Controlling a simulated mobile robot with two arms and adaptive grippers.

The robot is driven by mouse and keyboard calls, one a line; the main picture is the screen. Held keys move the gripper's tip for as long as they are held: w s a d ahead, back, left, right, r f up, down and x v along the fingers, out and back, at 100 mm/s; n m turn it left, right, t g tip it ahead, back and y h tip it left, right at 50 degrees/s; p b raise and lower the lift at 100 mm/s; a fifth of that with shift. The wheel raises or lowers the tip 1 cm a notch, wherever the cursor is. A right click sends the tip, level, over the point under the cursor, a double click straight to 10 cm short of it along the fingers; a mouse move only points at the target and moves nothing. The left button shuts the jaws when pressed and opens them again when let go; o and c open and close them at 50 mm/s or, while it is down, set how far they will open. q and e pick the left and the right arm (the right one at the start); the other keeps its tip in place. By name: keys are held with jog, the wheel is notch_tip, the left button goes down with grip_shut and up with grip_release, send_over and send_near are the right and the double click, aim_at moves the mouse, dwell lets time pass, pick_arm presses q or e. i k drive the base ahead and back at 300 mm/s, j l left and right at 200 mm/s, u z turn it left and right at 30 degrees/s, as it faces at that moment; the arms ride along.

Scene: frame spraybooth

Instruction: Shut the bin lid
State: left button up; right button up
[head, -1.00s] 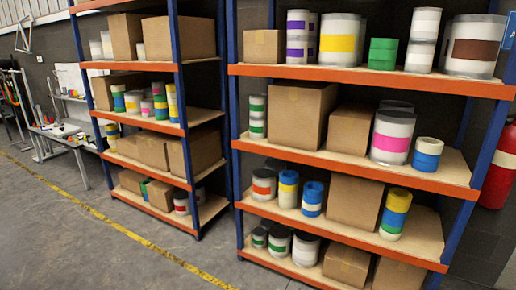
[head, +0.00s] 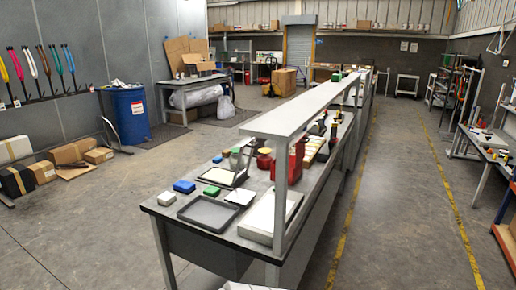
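No bin with a clear open lid shows in the head view. A blue drum (head: 130,116) with a white and red label stands on the floor at the left, by the grey wall. It could be the bin, but I cannot tell whether it has a lid or how a lid stands. Neither of my grippers is in view.
A long grey workbench (head: 165,208) with a raised shelf (head: 300,118), trays and small boxes fills the middle. Cardboard boxes (head: 72,152) lie at the left wall. Floor is clear between them and the bench. A yellow-lined aisle (head: 400,200) runs along the right.

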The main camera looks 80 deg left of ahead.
aim_at(304, 151)
jog(key=u, duration=2.35)
